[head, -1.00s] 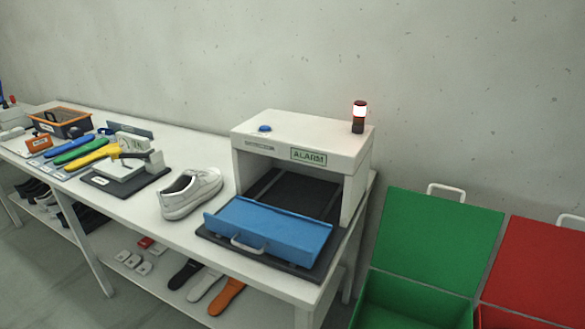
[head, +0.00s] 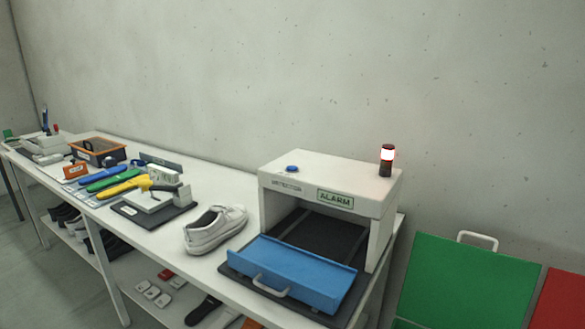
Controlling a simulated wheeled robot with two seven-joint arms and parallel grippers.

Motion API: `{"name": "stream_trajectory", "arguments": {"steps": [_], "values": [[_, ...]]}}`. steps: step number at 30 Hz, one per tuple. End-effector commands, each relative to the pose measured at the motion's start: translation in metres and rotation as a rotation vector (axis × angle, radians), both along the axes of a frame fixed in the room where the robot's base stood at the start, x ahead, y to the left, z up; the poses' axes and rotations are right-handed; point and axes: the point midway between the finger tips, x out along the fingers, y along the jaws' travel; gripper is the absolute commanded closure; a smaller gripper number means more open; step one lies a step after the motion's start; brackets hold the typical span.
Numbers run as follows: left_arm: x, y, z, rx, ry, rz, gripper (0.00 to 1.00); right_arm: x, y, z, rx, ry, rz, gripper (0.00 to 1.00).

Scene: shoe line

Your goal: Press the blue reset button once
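The blue reset button (head: 292,168) is a small round dome on top of the white machine (head: 330,176), near its left side. The machine is an open-fronted box with a green-framed ALARM sign (head: 335,199) on its front. A red and white lamp (head: 387,160) stands on its top at the right, with its white band bright. A blue panel with a handle (head: 290,272) lies tilted at the machine's mouth. Neither of my grippers is in view, and nothing touches the button.
A white shoe (head: 216,229) stands left of the machine on the white table (head: 200,268). Further left are coloured tools, a black fixture board (head: 155,212) and an orange-rimmed bin (head: 98,152).

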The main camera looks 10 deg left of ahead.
Motion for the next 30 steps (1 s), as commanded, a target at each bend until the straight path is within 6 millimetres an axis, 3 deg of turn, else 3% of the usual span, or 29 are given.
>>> {"name": "stream_trajectory", "arguments": {"steps": [2,11,30], "values": [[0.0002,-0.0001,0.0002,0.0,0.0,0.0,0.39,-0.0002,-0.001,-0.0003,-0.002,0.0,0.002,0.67],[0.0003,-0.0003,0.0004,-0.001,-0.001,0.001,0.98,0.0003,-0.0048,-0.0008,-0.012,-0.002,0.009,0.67],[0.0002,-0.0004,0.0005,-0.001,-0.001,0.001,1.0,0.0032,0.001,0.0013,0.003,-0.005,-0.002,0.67]]}}
